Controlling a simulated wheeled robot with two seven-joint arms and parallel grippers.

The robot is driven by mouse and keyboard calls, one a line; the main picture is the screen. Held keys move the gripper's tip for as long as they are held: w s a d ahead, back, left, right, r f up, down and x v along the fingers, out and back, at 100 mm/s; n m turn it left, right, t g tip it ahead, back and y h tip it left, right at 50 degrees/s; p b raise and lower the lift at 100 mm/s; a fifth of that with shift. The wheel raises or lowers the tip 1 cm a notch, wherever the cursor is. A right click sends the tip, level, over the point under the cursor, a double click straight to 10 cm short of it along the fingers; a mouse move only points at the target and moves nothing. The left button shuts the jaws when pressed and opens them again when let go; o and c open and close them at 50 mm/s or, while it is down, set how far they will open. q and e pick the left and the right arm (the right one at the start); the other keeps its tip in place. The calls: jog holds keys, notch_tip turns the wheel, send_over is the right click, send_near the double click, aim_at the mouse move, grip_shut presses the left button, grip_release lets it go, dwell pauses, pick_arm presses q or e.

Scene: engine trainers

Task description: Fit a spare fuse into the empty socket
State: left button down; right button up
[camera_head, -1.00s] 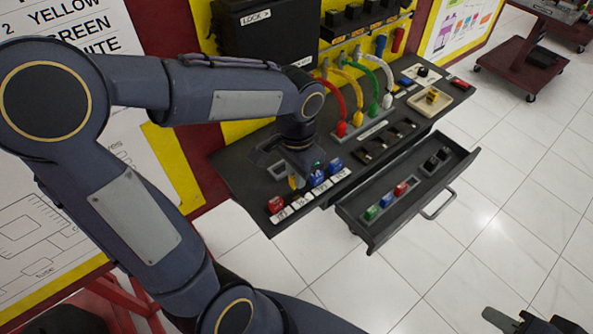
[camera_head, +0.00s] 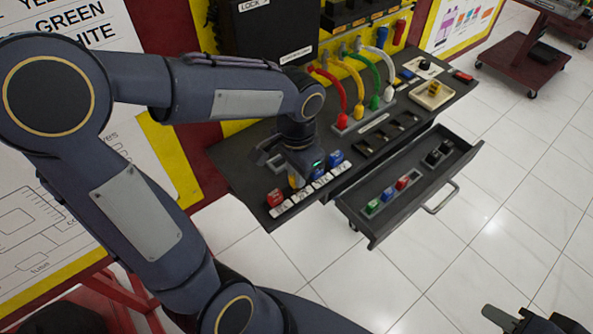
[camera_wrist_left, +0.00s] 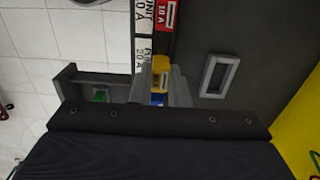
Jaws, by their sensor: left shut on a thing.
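My left gripper (camera_head: 294,178) is shut on a yellow fuse at the front row of the bench panel. The yellow fuse (camera_wrist_left: 160,72) shows between the grey fingers in the left wrist view, beside a white rating label (camera_wrist_left: 144,55). Whether it is fully seated in a socket cannot be told. A red fuse (camera_head: 275,197) stands just left of it in the row, and a blue fuse (camera_head: 335,158) to the right. Part of the row is hidden behind the gripper. My right gripper (camera_head: 535,323) is partly in view at the bottom right, away from the bench.
An open drawer (camera_head: 358,217) juts out below the panel, holding a green fuse (camera_head: 373,206), a blue fuse (camera_head: 388,194) and a red fuse (camera_head: 402,182). Coloured cables (camera_head: 354,88) arch behind. A tray (camera_head: 447,98) lies at the right. An empty rectangular frame (camera_wrist_left: 219,75) shows on the panel.

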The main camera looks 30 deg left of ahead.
pick_arm(q)
jog(key=shift+f+b, duration=0.7)
jog(key=shift+f, duration=0.2)
dwell(0.4)
jog(key=c, duration=1.6)
grip_release()
jog(key=shift+r, duration=0.1)
jog(key=shift+r+p, duration=2.45)
jog(key=shift+r, duration=0.25)
jog(key=shift+r+p, duration=0.75)
jog(key=shift+r, duration=0.1)
jog(key=shift+f, duration=0.1)
